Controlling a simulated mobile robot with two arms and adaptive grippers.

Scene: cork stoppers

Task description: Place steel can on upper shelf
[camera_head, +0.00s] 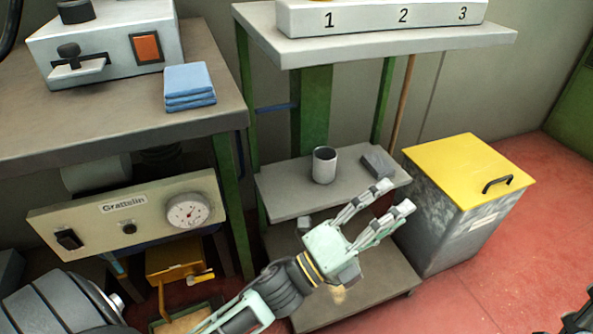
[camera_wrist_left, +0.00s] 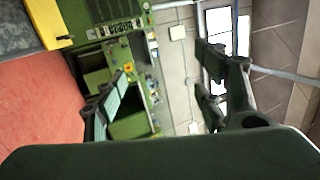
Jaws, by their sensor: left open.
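A grey steel can (camera_head: 324,165) stands upright with its dark open top up, on the upper shelf (camera_head: 275,190) beneath the worktop of the green-legged stand. My left gripper (camera_head: 398,197) is to the right of and in front of the can in the picture, apart from it. Its fingers are spread and nothing is between them. In the left wrist view the open fingers (camera_wrist_left: 165,95) frame a distant green cabinet and wall, and the can is not visible there. My right gripper cannot be made out.
A dark grey block (camera_head: 378,163) lies right of the can. A lower shelf (camera_head: 375,290) shows below, partly behind my arm. A grey bin with a yellow lid (camera_head: 470,170) stands at the right. A bench (camera_head: 120,125) with folded blue cloths (camera_head: 189,86) is at the left.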

